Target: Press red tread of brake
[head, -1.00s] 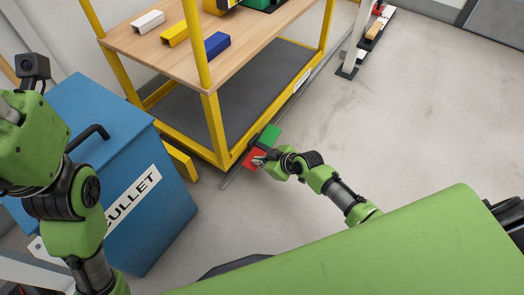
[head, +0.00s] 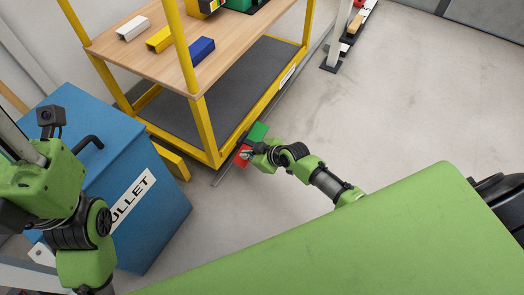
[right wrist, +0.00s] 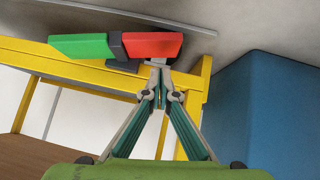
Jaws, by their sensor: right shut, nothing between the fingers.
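The brake pedal lies low at the near corner of the yellow cart (head: 204,130), with a red tread (head: 242,160) and a green tread (head: 257,133). In the right wrist view the red tread (right wrist: 153,45) is right of the green tread (right wrist: 80,46), with a dark block between them. My right gripper (head: 248,153) is shut and empty at the red tread. In the right wrist view its fingertips (right wrist: 160,66) are at the red tread's lower edge; I cannot tell whether they touch. My left arm shows at the left, but its fingers are out of view.
A blue bin (head: 155,215) with a black handle stands left of the pedal. The cart's wooden top carries a white (head: 133,27), a yellow (head: 160,39) and a blue block (head: 201,49). Grey floor (head: 400,120) at the right is clear.

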